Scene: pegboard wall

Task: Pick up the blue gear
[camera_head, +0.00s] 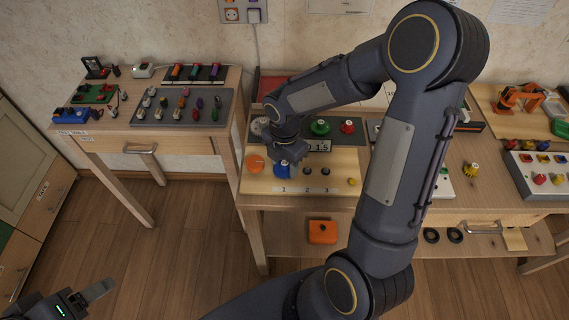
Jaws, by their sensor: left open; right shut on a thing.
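The blue gear (288,171) is on the wooden board at the left end of the middle table. My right gripper (288,160) comes down on it from above and is shut on it. The wrist hides the top of the gear, and I cannot tell whether the gear touches the board. My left gripper (97,292) is low at the bottom left, over the floor, open and empty, far from the gear.
An orange disc (255,163) lies just left of the blue gear. Black pieces lie near the numbered strip (305,189). My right arm covers much of the table's right part.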

